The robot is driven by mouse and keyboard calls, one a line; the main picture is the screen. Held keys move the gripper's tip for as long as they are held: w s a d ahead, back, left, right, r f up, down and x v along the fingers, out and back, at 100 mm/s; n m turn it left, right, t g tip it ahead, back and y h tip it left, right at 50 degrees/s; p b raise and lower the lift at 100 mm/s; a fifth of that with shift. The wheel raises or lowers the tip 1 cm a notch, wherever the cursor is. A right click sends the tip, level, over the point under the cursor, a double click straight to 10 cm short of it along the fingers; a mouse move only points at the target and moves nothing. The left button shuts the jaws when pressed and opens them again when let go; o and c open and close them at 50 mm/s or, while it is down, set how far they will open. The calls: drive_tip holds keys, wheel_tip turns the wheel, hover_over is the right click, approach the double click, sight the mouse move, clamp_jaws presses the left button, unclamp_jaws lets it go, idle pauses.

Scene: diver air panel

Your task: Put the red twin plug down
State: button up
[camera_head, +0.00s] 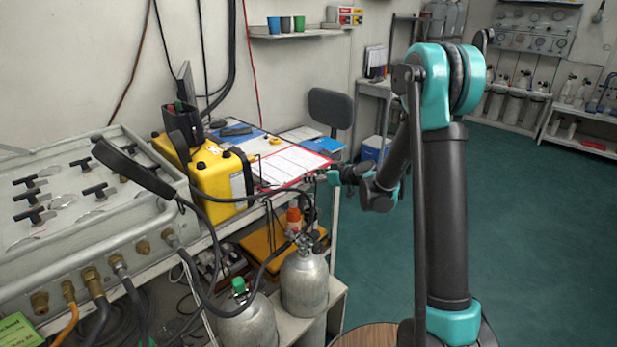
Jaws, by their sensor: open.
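My gripper (312,178) is small in the view, at the right edge of the cluttered bench, with its fingers pointing left. It is open, near the papers on the red-edged board (285,165). I cannot pick out the red twin plug for certain. No red plug shows clearly between the fingers, and the fingertips are too small to make out what lies right beside them.
A yellow case (215,180) stands on the bench, left of the papers. A grey valve panel (75,215) with black handles and hoses fills the left. Metal cylinders (304,283) stand below the bench edge. The green floor (540,230) at right is clear.

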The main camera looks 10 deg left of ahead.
drive_tip(key=shift+w+a+f, duration=0.3)
drive_tip(key=shift+w+a, duration=0.1)
drive_tip(key=shift+a, duration=0.1)
drive_tip(key=c, duration=1.2)
drive_tip(key=shift+o, duration=0.2)
drive_tip(key=shift+r, duration=0.1)
wheel_tip(320, 180, up, 19)
drive_tip(key=s+d+f+m+t+h, duration=0.1)
drive_tip(key=d+f+m+h, duration=0.1)
drive_tip(key=d+f, duration=0.3)
drive_tip(key=s+d+f+m+t+h, duration=0.1)
drive_tip(key=d+f, duration=0.4)
drive_tip(key=d, duration=0.9)
drive_tip(key=s+d+f+m+t+h, duration=0.1)
drive_tip(key=d+f+m+t+h, duration=0.1)
drive_tip(key=d, duration=0.7)
wheel_tip(320, 180, down, 4)
drive_tip(key=shift+s+d+r+m+h, duration=0.2)
drive_tip(key=shift+s+m+h, duration=0.05)
drive_tip(key=shift+m+h, duration=0.7)
